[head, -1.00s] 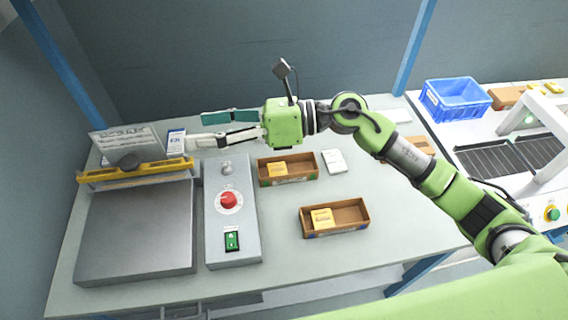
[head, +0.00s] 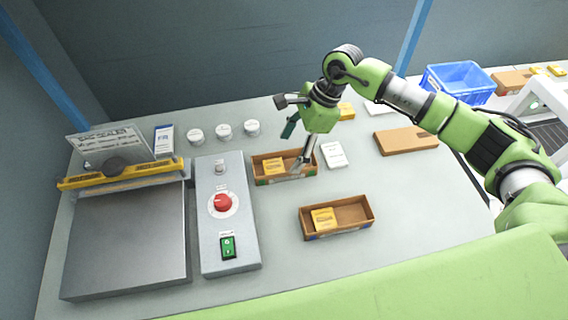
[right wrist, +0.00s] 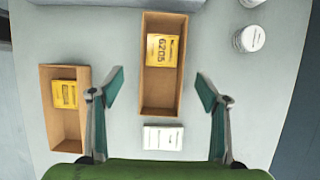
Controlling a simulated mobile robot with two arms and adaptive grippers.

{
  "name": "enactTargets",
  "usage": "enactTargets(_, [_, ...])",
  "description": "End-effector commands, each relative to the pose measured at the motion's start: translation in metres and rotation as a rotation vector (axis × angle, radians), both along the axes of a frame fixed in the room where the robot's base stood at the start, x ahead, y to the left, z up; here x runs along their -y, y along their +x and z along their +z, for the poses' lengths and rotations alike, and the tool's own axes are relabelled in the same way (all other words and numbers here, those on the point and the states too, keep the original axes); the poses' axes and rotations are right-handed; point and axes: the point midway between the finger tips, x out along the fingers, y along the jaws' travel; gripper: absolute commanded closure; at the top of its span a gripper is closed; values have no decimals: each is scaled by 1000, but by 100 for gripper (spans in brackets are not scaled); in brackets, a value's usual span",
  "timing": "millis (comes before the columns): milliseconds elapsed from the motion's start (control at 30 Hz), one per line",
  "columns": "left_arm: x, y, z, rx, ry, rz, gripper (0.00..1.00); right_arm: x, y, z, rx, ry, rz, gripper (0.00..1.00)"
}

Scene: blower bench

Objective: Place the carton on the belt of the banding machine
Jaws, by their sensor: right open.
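Two open brown cartons, each with a yellow box inside, sit on the bench. The rear carton (head: 257,177) also shows in the right wrist view (right wrist: 161,98); the front carton (head: 364,221) shows at left there (right wrist: 66,134). A flat closed brown carton (head: 405,141) lies further right. Which one the task means is unclear. My right gripper (head: 297,143) is open and empty above the rear carton; in the wrist view its fingers stand apart either side of its near end. The white-framed machine (head: 532,100) with a dark belt (head: 549,131) is partly visible at right. My left gripper is not in view.
A white box (head: 333,155) lies beside the rear carton. White round tubs (head: 223,131) stand at the back. A grey control box (head: 224,250) and a metal plate machine (head: 125,240) fill the left. A blue crate (head: 457,83) stands at back right.

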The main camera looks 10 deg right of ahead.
Motion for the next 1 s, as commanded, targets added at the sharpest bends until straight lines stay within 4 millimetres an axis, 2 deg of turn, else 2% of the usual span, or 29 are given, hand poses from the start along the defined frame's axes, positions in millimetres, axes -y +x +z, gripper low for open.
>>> enactTargets(233, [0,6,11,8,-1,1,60,-7,0,-16,-4,1,-1,31])
enactTargets(367, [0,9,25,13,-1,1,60,-12,2,-35,-4,2,0,31])
enactTargets(500, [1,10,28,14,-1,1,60,-18,3,-53,-2,2,0,31])
enactTargets(800, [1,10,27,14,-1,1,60,-20,4,-59,1,2,0,31])
enactTargets(967, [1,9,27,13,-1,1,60,-19,4,-59,1,2,0,72])
enactTargets(1000, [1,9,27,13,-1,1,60,-19,4,-59,1,2,0,73])
